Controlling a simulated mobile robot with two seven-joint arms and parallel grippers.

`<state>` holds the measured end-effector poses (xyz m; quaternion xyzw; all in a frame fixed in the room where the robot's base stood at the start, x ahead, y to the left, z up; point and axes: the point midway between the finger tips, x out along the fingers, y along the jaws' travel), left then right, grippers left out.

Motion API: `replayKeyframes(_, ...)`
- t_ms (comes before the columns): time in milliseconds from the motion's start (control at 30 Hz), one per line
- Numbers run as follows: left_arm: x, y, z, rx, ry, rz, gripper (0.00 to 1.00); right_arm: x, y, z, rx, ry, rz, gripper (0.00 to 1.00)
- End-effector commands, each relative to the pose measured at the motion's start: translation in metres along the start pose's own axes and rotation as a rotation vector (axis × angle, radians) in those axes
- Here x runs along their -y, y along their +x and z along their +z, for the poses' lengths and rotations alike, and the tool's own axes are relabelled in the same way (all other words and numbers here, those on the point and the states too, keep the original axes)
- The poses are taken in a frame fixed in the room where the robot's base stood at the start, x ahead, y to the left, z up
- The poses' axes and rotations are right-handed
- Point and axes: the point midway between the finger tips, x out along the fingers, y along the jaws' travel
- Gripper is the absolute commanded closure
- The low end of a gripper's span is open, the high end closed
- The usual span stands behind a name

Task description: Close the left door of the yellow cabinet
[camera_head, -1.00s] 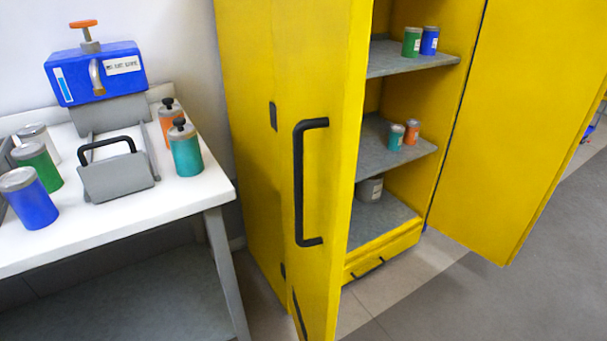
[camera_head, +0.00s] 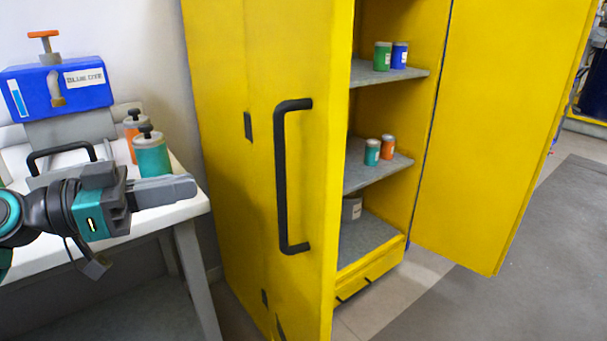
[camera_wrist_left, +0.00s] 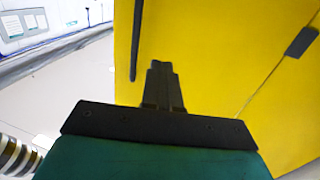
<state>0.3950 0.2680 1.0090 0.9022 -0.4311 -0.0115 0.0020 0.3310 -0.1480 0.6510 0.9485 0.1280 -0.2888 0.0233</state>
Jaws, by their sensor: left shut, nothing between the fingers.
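The yellow cabinet (camera_head: 390,110) stands open, with shelves showing inside. Its left door (camera_head: 315,75) stands swung out toward me, and its outer face carries a long black handle (camera_head: 281,180). My left gripper (camera_head: 190,187) is shut and empty, in front of the white table's right end and left of the door, apart from the handle in the head view. In the left wrist view, the shut fingers (camera_wrist_left: 162,72) point at the yellow surface (camera_wrist_left: 215,60), with a dark bar, likely the handle (camera_wrist_left: 137,40), just beyond them. My right gripper is not in view.
The cabinet's right door (camera_head: 490,130) also stands open. Small cans sit on the shelves (camera_head: 375,165). The white table (camera_head: 190,205) at left holds a blue dispenser (camera_head: 85,95) and a teal canister (camera_head: 152,155) close behind my left gripper. Grey floor (camera_head: 510,240) at right is clear.

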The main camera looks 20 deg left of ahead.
Motion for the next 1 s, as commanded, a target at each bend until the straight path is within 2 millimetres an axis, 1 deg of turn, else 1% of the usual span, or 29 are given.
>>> replayKeyframes(100, -0.006, -0.001, -0.01, -0.016, 0.018, 0.032, 1.0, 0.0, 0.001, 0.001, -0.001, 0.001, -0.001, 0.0)
replayKeyframes(267, -0.007, 0.009, -0.013, -0.019, 0.017, 0.036, 1.0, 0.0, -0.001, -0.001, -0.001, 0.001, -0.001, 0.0)
replayKeyframes(1000, -0.009, 0.098, -0.015, -0.02, 0.015, 0.032, 1.0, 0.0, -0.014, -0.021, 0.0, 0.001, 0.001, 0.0)
